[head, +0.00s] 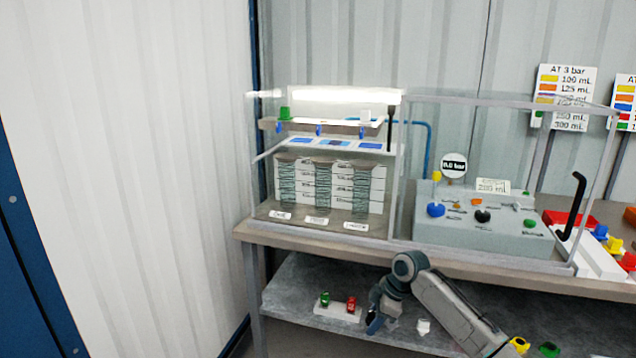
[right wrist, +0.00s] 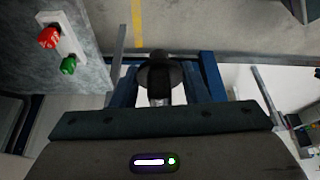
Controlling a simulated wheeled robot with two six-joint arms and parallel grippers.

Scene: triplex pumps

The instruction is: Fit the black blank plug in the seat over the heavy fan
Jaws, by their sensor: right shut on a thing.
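My right gripper (head: 374,322) hangs in front of the lower shelf, below the bench edge. In the right wrist view its blue fingers (right wrist: 165,85) are shut on the black blank plug (right wrist: 158,72), which shows a round dark head and a paler stem. The plug cannot be made out in the head view. The rail (head: 340,127) in the left clear case carries several blue nozzles, with a green piece (head: 284,113) at its left end and a white piece (head: 365,115) at its right. The rightmost small label (head: 355,226) seems to read Heavy. My left gripper is out of view.
A white block with a green plug (head: 325,299) and a red plug (head: 351,304) sits on the lower shelf (head: 290,285), left of my gripper. A grey valve panel (head: 480,235) stands in the right clear case. A black lever (head: 575,200) rises near the case's right end.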

